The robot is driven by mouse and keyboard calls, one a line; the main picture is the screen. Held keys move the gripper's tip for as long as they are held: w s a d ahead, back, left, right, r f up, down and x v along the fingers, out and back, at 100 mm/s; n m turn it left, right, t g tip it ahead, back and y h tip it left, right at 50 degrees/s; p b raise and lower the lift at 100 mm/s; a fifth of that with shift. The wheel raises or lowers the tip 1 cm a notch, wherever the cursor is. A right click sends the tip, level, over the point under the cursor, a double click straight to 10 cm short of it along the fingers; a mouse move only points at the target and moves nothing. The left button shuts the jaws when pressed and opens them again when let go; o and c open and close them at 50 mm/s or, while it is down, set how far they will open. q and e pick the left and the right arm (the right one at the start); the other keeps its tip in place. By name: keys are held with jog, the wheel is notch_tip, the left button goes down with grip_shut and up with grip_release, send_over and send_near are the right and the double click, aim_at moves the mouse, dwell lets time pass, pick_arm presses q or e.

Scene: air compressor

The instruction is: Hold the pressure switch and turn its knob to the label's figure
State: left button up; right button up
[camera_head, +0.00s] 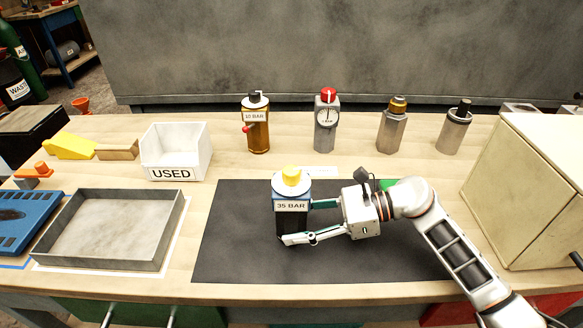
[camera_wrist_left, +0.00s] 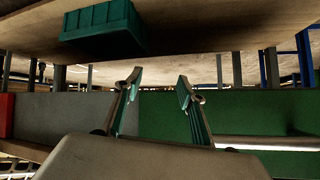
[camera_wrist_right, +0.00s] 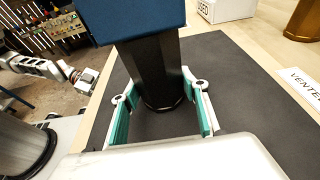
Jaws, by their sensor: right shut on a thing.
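The pressure switch (camera_head: 293,222) stands upright on the black mat (camera_head: 235,240). It has a blue upper body, a dark lower body, a yellow knob (camera_head: 291,176) on top and a white label (camera_head: 291,206) reading 35 BAR. My right gripper (camera_head: 300,221) comes from the right and is shut on its dark lower body. The right wrist view shows that body (camera_wrist_right: 152,72) between the teal-padded fingers; the knob is out of that frame. My left gripper (camera_wrist_left: 157,88) is open and empty in its wrist view, with drawers below the bench behind it. It is not in the head view.
A USED bin (camera_head: 176,152) and grey metal tray (camera_head: 110,230) are at left. Several fittings line the back, including an amber one (camera_head: 257,125) labelled 10 BAR and a gauge unit (camera_head: 327,122). A beige box (camera_head: 535,190) stands at right. The mat left of the switch is clear.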

pick_arm(q)
jog(key=shift+c, duration=0.2)
jog(key=s+d+r+h, duration=0.3)
jog(key=d+r, duration=0.1)
jog(key=d, duration=0.5)
jog(key=w+d+r+n+h, duration=0.2)
jog(key=d+r+n+h, duration=0.15)
jog(key=r+h, duration=0.4)
jog(key=w+d+r+n+h, duration=0.15)
jog(key=d+r+h, duration=0.25)
jog(key=r, duration=0.6)
jog(key=w+a+r+m+g+h, duration=0.3)
jog(key=w+r+m, duration=0.3)
jog(key=r, duration=0.3)
jog(key=w+a+r+m+g+h, duration=0.2)
jog(key=w+a+r+m+g, duration=0.15)
jog(key=w+r+m, duration=0.45)
jog(key=m+g+y, duration=0.4)
send_near(291, 170)
jog(key=d, duration=1)
jog(key=shift+w+f, duration=0.15)
jog(key=shift+f, duration=0.25)
jog(key=shift+c, duration=0.3)
